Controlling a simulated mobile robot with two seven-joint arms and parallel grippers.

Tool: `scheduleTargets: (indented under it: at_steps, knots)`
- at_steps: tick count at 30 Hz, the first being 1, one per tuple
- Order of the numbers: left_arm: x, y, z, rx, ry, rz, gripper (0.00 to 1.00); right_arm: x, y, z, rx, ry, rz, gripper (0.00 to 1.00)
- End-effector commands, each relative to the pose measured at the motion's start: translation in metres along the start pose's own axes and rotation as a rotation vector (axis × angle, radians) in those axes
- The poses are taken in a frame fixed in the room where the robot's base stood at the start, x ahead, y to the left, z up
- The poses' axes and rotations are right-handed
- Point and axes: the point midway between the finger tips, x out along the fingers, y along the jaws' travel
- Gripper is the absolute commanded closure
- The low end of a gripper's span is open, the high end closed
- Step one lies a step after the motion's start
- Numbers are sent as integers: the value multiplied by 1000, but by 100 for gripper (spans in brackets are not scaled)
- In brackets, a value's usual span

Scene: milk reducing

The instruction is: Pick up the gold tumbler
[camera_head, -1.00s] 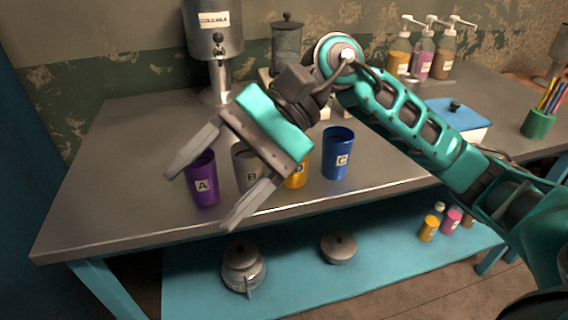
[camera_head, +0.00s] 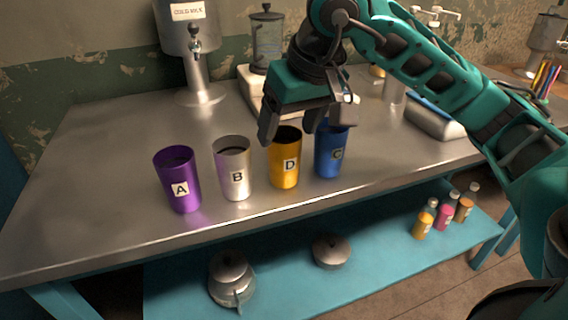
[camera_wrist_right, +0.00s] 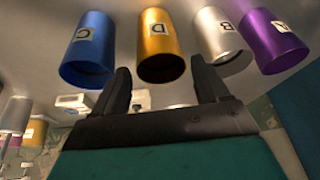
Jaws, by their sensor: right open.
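The gold tumbler (camera_head: 285,160), labelled D, stands upright on the metal counter between the silver tumbler B (camera_head: 233,170) and the blue tumbler C (camera_head: 329,155). My right gripper (camera_head: 290,128) is open and empty, just above and behind the gold tumbler's rim, pointing down. In the right wrist view the gold tumbler (camera_wrist_right: 160,45) lies ahead between the two fingers, near the fingertips (camera_wrist_right: 164,80). I cannot tell whether the fingers touch it. My left gripper is not in view.
The purple tumbler A (camera_head: 178,180) stands at the left of the row. Behind are a cold milk dispenser (camera_head: 190,30) and a blender-like jar (camera_head: 267,40). The counter's front edge runs close before the tumblers. A lower blue shelf (camera_head: 290,275) holds pots and bottles.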

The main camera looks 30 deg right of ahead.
Motion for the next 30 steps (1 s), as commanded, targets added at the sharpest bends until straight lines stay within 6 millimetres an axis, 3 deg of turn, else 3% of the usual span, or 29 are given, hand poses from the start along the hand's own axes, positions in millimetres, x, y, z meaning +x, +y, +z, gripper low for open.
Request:
scheduleTargets:
  at_steps: [12, 21, 30]
  knots:
    - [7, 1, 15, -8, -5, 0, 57, 51, -1, 1, 1, -2, -2, 26]
    - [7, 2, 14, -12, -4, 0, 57, 56, -1, 0, 0, 0, -2, 26]
    - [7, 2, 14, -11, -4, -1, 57, 56, -1, 0, 1, 1, -2, 52]
